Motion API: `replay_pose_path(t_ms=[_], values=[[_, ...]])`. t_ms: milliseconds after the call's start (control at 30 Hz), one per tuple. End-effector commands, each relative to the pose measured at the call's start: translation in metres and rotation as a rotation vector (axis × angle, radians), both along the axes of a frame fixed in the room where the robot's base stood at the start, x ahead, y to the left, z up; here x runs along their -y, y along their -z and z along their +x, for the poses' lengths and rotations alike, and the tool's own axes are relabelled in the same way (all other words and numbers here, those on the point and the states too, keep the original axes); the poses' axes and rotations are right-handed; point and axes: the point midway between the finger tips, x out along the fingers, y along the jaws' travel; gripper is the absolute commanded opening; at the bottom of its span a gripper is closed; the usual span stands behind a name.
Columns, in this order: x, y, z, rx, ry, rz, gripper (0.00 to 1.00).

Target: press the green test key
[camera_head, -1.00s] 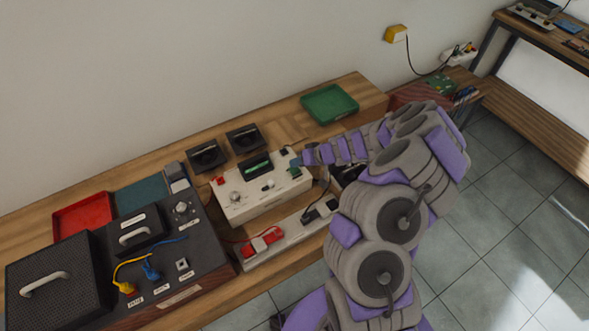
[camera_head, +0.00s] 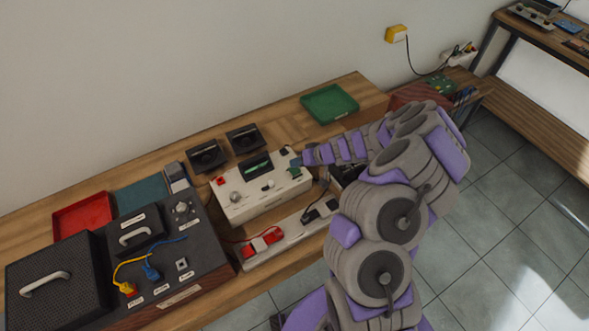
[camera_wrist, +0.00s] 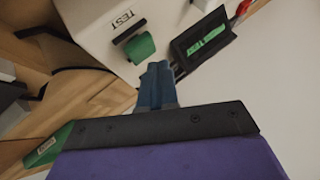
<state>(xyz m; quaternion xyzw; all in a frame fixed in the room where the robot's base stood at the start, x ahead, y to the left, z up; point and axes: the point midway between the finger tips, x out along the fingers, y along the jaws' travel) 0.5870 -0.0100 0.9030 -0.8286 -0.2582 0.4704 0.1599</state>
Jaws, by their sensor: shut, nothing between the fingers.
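The green test key (camera_wrist: 140,48) sits on the white tester box (camera_wrist: 95,22), beside a label reading TEST, in the wrist view. My gripper (camera_wrist: 158,70) is shut and empty, with its blue-grey fingertips just short of the key in that picture; I cannot tell whether they touch it. In the head view the white tester box (camera_head: 245,203) stands on the bench, and my gripper (camera_head: 296,163) is over its right end. The key is too small there to make out clearly beside my fingers.
The tester has a dark display (camera_head: 256,165) and a red button (camera_head: 221,181). Two black trays (camera_head: 207,157) lie behind it. A power strip (camera_head: 290,232) with red plugs lies in front. A green tray (camera_head: 329,103) is at the back right, a dark panel (camera_head: 185,260) at left.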

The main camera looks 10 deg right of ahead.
Motion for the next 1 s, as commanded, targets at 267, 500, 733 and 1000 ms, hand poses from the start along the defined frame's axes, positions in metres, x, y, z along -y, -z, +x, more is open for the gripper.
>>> replay_pose_path(t_ms=[267, 500, 733, 1000], values=[[0.0, 0.0026, -0.0002, 0.001, -0.001, 0.0, 0.0], [-0.0003, 0.0081, -0.0007, -0.001, 0.001, 0.0, 0.0], [-0.0003, 0.0072, -0.001, 0.0, 0.0, 0.0, 0.0], [-0.0004, 0.0079, -0.0009, 0.0, 0.0, 0.0, 0.0]])
